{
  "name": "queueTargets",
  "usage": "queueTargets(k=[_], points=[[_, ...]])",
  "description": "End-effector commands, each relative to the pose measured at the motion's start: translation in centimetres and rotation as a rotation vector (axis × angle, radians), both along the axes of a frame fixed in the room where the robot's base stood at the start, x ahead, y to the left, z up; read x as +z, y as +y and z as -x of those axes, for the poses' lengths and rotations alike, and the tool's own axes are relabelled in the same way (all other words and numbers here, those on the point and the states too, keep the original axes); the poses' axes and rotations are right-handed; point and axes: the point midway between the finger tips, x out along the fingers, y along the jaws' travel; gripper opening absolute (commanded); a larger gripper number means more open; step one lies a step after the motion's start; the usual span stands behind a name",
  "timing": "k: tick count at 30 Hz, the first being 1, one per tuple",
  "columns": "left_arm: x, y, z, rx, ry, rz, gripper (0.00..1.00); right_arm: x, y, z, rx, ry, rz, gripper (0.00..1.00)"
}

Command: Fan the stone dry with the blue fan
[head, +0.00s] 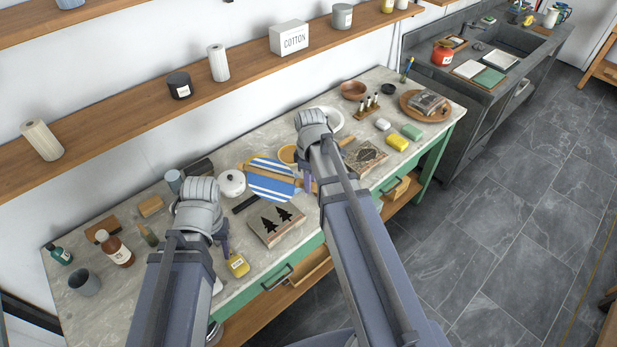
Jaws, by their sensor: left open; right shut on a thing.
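The stone (268,233), a pale block with two black trees on its top face, lies near the front edge of the worktop. The blue fan (268,188), with blue and white stripes, shows just behind the stone. My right gripper (308,184) is at the fan's right side and shut on it; the arm hides part of the grip. I cannot tell how high the fan is above the worktop. My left gripper (223,243) is open, left of the stone and close to a small yellow-labelled bottle (237,265). The arm hides part of this gripper.
A second stone with an ornate print (365,157) lies to the right. A white lidded pot (232,183) stands behind my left gripper. A brown bottle (114,248) and a grey cup (85,282) stand at the left end. A wall shelf (150,115) runs above the worktop.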

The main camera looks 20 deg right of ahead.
Motion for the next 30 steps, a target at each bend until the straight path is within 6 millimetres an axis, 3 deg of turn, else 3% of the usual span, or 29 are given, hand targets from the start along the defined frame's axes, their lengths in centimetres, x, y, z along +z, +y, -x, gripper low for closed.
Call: queueTargets(k=[16,30], points=[[-5.8,0.0,-0.1,0.002,-0.002,0.0,0.5,-5.9,0.0,0.0,0.001,0.0,0.0,0.0],[-6.2,0.0,-0.1,0.0,-0.002,0.0,0.5,-6.2,0.1,0.0,0.001,0.0,0.0,0.0]])
